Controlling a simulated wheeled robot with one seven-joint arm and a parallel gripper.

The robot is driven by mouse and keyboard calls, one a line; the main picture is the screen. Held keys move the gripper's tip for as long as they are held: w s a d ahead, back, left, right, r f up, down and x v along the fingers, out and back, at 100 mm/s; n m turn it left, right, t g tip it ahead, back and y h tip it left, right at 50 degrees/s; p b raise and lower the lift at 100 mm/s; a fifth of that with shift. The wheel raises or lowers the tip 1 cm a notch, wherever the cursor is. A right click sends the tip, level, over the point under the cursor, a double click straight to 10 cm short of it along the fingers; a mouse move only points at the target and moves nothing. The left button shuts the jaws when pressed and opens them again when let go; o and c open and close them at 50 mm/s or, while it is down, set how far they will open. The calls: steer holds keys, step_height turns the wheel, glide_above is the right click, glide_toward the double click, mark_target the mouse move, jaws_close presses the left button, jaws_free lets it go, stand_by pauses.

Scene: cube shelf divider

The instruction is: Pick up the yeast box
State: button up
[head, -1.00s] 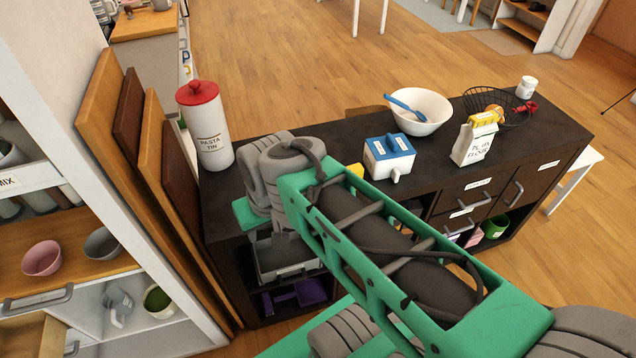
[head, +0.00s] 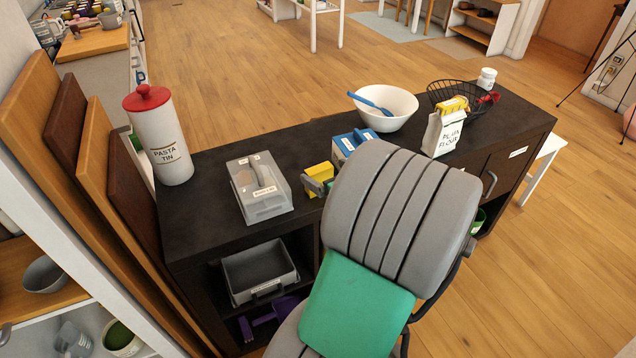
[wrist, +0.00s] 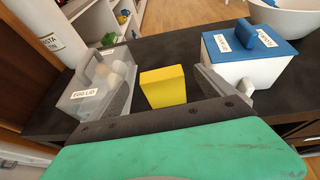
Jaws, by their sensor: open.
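A plain yellow box (head: 318,177), which I take to be the yeast box, stands on the dark shelf top between a clear container and a white-and-blue box. No lettering on it can be read. It also shows in the wrist view (wrist: 164,87), upright between my two fingers. My gripper (wrist: 168,88) is open, with one finger on each side of the yellow box. Whether either finger touches it cannot be told. In the head view my wrist and arm hide most of the gripper and part of the shelf.
The clear container labelled egg lid (wrist: 92,82) stands close on the left. The blue-lidded white box (wrist: 243,66) is close on the right. The pasta tin (head: 160,140), white bowl (head: 385,106), flour bag (head: 444,130) and wire basket (head: 455,95) also stand on the shelf top (head: 200,215).

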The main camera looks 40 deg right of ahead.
mark_target(319, 168)
steer(key=x, duration=0.5)
steer(key=shift+s+f+b, duration=0.15)
steer(key=shift+b, duration=0.2)
steer(key=c, duration=1.4)
steer(key=shift+c, duration=0.2)
